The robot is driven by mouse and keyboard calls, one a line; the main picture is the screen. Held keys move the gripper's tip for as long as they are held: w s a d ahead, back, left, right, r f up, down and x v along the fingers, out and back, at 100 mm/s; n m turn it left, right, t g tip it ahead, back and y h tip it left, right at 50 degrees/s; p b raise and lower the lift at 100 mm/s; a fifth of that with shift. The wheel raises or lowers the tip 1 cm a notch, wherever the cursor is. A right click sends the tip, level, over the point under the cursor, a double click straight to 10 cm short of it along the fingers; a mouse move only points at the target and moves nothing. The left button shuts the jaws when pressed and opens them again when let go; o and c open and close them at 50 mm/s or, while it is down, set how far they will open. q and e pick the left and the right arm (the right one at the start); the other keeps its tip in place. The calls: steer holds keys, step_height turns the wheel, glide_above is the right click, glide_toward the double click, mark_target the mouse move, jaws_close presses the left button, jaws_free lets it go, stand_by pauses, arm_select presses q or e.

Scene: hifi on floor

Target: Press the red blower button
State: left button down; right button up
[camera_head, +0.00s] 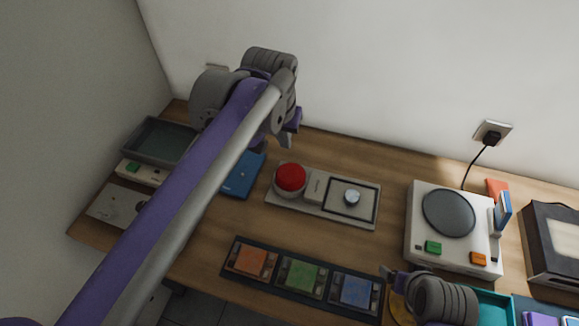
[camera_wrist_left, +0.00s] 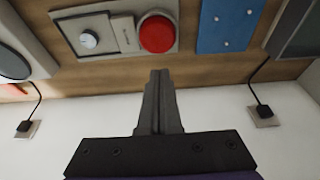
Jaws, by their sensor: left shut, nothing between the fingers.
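The red blower button (camera_head: 290,178) is a round dome on a light panel (camera_head: 322,221) on the wooden desk. In the left wrist view the red button (camera_wrist_left: 157,33) lies just beyond the fingertips of my left gripper (camera_wrist_left: 159,73). Those fingers are shut together with nothing between them. The button looks uncovered, and I cannot tell the height gap. In the head view my left gripper (camera_head: 285,127) is near the wall, behind the button, its fingertips hard to make out. My right gripper (camera_head: 388,272) shows partly at the bottom; its finger opening is unclear.
The same panel holds a knob (camera_head: 352,198). A blue board (camera_head: 241,175) and a grey tray (camera_head: 160,140) stand left. A turntable-like device (camera_head: 449,213) stands right, its cord plugged into a wall outlet (camera_head: 492,133). A strip of coloured tiles (camera_head: 301,277) lies in front.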

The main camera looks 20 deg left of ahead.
mark_target(289, 174)
arm_select(q)
steer(key=shift+f, duration=0.15)
steer(key=x, duration=0.8)
steer(key=s+x, duration=0.1)
steer(key=x, duration=0.3)
steer(key=shift+w+f+b, duration=0.15)
steer(key=shift+f+b, duration=0.2)
steer(key=shift+f, duration=0.1)
arm_select(e)
steer(key=shift+s+f, duration=0.2)
steer(key=shift+f, duration=0.25)
arm_select(q)
steer(key=shift+f, duration=0.5)
step_height(289, 174, down, 2)
steer(key=shift+f+b, duration=0.1)
steer(key=shift+b, duration=0.6)
arm_select(e)
steer(key=shift+s+f, duration=0.25)
steer(key=shift+f, duration=0.6)
arm_select(q)
steer(key=shift+s, duration=0.2)
arm_select(e)
steer(key=shift+s+r, duration=0.1)
steer(key=shift+s, duration=0.05)
arm_select(q)
steer(key=shift+w, duration=0.1)
arm_select(e)
steer(key=shift+w, duration=0.2)
steer(key=shift+r, duration=0.1)
